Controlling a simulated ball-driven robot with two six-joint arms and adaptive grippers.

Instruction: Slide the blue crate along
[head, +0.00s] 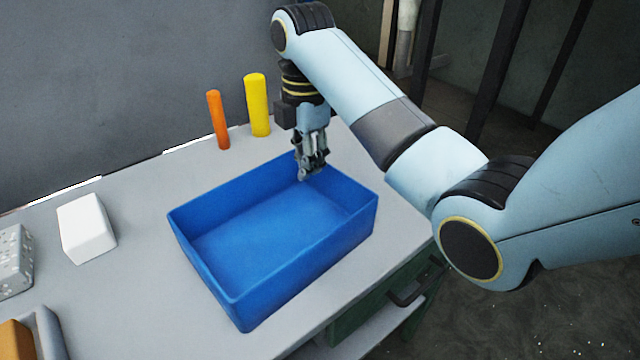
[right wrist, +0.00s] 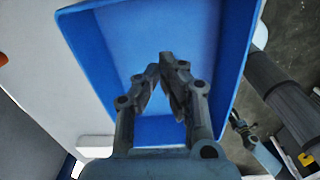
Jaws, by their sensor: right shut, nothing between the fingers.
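The blue crate (head: 290,285) is an open, empty box on the grey table, set at an angle near the table's right front edge. It also shows in the right wrist view (right wrist: 112,45), below my fingers. My right gripper (head: 312,174) points down at the crate's back wall, near its right part. Its fingertips (right wrist: 168,58) are closed together with nothing between them. They overlap the crate's rim in the head view; I cannot tell whether they touch it. My left gripper is in neither view.
An orange cylinder (head: 218,120) and a yellow cylinder (head: 257,105) stand behind the crate. A white block (head: 86,228) lies to its left, with a perforated grey block (head: 14,262) farther left. The grey table (head: 150,290) is clear between white block and crate.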

